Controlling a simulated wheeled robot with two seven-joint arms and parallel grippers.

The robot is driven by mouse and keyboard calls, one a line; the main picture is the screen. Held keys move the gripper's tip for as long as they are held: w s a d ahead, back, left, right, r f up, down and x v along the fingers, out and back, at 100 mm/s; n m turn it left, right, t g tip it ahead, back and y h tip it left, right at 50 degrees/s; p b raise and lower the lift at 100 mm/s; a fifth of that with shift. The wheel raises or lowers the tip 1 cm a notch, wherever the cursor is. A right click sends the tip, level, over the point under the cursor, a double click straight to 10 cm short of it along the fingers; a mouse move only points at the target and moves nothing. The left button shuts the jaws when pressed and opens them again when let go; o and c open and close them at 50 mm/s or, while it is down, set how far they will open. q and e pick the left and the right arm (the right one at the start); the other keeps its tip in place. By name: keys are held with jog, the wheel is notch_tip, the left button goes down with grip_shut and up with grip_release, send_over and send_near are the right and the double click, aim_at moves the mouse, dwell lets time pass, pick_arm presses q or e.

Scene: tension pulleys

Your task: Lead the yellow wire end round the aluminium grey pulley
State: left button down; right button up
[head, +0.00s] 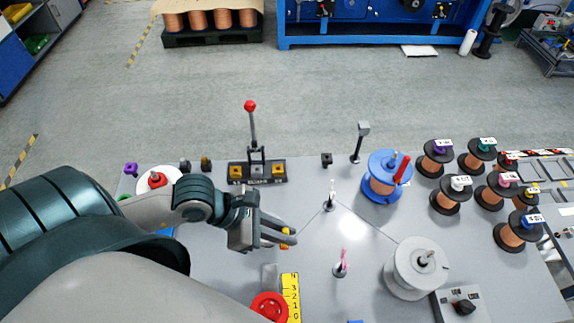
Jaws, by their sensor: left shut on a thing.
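My left gripper (290,237) reaches in from the left above the middle of the table. It is shut on a small yellow piece with red on it (284,232), which looks like the yellow wire end; the fingers partly hide it. A thin line runs from near the fingertips to a small grey post-mounted part (330,200), then on towards a large light grey drum (415,268) at the right. I cannot tell for sure which of these two is the aluminium grey pulley. The gripper is apart from both. My right gripper is not in view.
A blue-flanged copper spool (383,178) stands behind on the right, near several smaller labelled copper spools (455,190). A red-knobbed lever (252,140) rises at the back edge. A pink-topped post (342,264), a red round part (269,307) and a yellow scale (291,297) are in front.

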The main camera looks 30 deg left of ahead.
pick_arm(q)
jog(key=shift+s+a+p, duration=0.25)
jog(key=shift+s, duration=0.35)
jog(key=shift+s+a+p, duration=0.2)
jog(key=shift+s, duration=0.35)
jog(key=shift+a+b, duration=0.15)
jog(key=shift+b, duration=0.25)
jog(key=shift+s+a, duration=0.1)
jog(key=shift+a, duration=0.05)
jog(key=shift+s+a, duration=0.85)
jog(key=shift+a, duration=0.2)
